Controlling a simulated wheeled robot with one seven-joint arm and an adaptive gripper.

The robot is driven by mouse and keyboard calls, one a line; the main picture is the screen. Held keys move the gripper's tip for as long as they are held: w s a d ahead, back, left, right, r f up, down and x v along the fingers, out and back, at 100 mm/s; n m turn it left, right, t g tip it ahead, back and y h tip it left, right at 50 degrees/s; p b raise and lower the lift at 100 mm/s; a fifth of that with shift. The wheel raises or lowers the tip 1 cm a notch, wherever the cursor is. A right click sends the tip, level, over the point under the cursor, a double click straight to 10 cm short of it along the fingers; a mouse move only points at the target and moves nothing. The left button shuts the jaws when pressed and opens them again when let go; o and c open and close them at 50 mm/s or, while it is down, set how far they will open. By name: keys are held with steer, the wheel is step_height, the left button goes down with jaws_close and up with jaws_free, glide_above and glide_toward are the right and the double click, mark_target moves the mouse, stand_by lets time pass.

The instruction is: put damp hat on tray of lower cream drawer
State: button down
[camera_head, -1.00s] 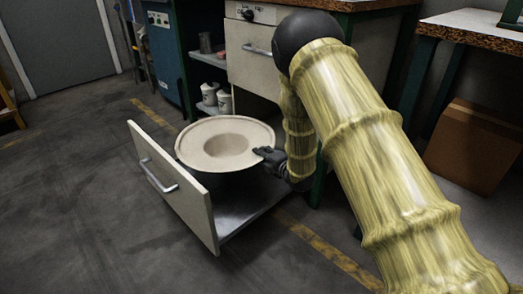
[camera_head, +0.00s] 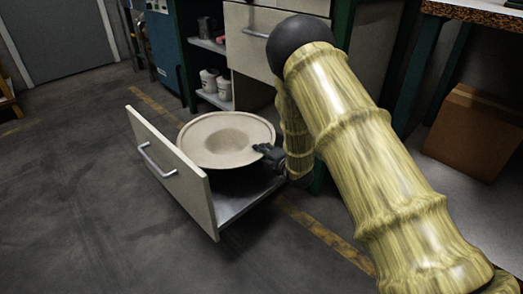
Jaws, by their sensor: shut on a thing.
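The damp hat (camera_head: 195,150), beige with a wide round brim and a sunken middle, is upside down or dished in the head view. It is over the tray (camera_head: 238,198) of the lower cream drawer (camera_head: 170,165), which is pulled out. My gripper (camera_head: 265,150) is shut on the right edge of the hat's brim. A dark gap shows beneath the brim, and I cannot tell whether the hat's underside touches the tray.
A closed upper cream drawer (camera_head: 248,45) is above. Shelves with white jars (camera_head: 209,80) stand behind. A cardboard box (camera_head: 475,130) is at the right. Open floor (camera_head: 80,200) lies to the left.

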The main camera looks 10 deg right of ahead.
steer(key=shift+f, duration=0.4)
stand_by(0.8)
steer(key=c, duration=1.3)
jaws_free()
